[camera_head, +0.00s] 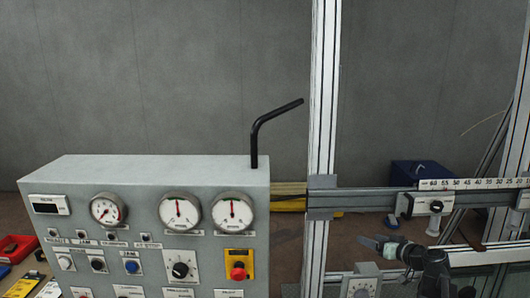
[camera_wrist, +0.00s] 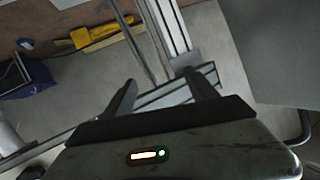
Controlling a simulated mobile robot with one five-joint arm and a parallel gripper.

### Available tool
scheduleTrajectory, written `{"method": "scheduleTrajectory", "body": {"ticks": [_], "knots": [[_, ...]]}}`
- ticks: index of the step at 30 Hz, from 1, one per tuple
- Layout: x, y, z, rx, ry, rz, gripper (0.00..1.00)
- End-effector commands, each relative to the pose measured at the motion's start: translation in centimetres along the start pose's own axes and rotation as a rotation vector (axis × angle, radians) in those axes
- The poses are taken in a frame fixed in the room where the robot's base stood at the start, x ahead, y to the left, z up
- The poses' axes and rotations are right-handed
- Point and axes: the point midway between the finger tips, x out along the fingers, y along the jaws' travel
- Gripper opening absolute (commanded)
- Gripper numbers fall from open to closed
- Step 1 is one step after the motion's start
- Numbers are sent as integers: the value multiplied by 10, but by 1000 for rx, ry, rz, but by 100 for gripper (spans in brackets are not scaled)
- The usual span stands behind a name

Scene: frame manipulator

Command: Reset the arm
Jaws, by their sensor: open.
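My gripper (camera_head: 376,243) shows at the lower right of the head view, in front of the lower part of the metal frame, with its fingers pointing left. In the wrist view my gripper (camera_wrist: 160,90) has its two dark fingers spread wide apart with nothing between them. The aluminium frame (camera_wrist: 178,90) lies beyond the fingers there. My gripper is open and empty. I cannot tell its exact distance from the frame.
A grey control panel (camera_head: 140,173) with gauges, buttons and a bent black lever (camera_head: 262,128) stands at left. An upright aluminium post (camera_head: 322,120) and a rail with a scale (camera_head: 380,201) stand near the arm. A blue box (camera_head: 410,174) is behind. A yellow object (camera_wrist: 82,37) lies beyond the frame.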

Motion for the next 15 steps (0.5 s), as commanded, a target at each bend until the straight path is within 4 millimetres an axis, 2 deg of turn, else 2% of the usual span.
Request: {"method": "scheduleTrajectory", "body": {"ticks": [1,3,7,9,12,15], "knots": [[30,-35,25,-31,-48,-55,68],[60,-82,52,-68,-128,-120,68],[101,-168,114,-127,-308,-227,68],[112,-209,150,-153,-418,-266,68],[117,-256,202,-184,-585,-287,68],[109,-288,254,-200,-774,-251,68]]}}
